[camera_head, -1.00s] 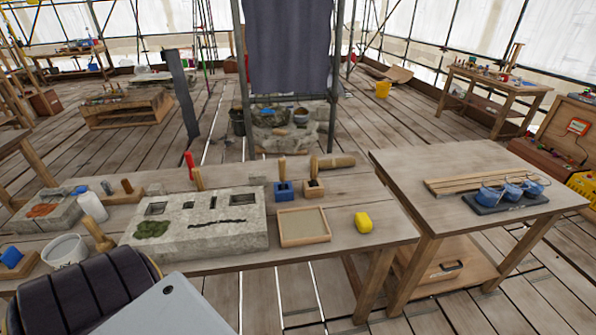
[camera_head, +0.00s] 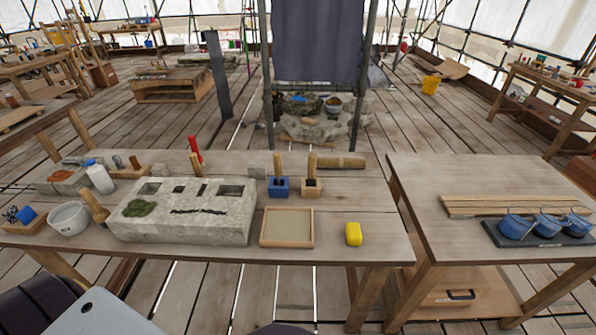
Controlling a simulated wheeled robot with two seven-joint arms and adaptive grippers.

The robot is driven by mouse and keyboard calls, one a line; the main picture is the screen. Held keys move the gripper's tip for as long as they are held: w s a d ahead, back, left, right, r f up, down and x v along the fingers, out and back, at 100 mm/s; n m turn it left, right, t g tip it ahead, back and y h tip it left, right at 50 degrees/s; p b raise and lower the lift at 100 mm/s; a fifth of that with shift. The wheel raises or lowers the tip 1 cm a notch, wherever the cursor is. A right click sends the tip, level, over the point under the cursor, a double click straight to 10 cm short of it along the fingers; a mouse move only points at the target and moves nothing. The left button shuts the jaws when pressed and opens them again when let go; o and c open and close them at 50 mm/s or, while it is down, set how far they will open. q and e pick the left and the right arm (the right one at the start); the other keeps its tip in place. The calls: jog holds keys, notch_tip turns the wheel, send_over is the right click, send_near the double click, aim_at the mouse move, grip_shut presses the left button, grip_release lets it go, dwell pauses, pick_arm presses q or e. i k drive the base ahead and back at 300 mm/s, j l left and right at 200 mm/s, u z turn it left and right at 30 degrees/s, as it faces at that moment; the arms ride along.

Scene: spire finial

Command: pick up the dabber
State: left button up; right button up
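Several upright wooden-handled tools stand on the worktable (camera_head: 345,200); I cannot tell for certain which one is the dabber. One wooden handle (camera_head: 279,163) rises from a blue block (camera_head: 279,187). Another handle (camera_head: 312,164) rises from a wooden block (camera_head: 312,188) just to its right. A third wooden-handled tool (camera_head: 94,205) leans between the white bucket (camera_head: 69,217) and the stone slab (camera_head: 180,230). The working ends in the two blocks are hidden. Neither of my grippers is in view.
A shallow framed tray (camera_head: 287,242) and a yellow block (camera_head: 353,234) lie near the front edge. A wooden cylinder (camera_head: 341,162) lies at the back. A second table (camera_head: 470,180) at the right holds wooden strips and blue cups (camera_head: 515,227).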

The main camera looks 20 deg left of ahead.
aim_at(312, 161)
jog(key=i+l+u, duration=0.2)
jog(key=l, duration=0.2)
jog(key=i+l+u, duration=0.1)
jog(key=l+u, duration=0.15)
jog(key=l, duration=0.15)
jog(key=i+l+u, duration=0.2)
jog(key=l, duration=0.2)
jog(key=k, duration=0.1)
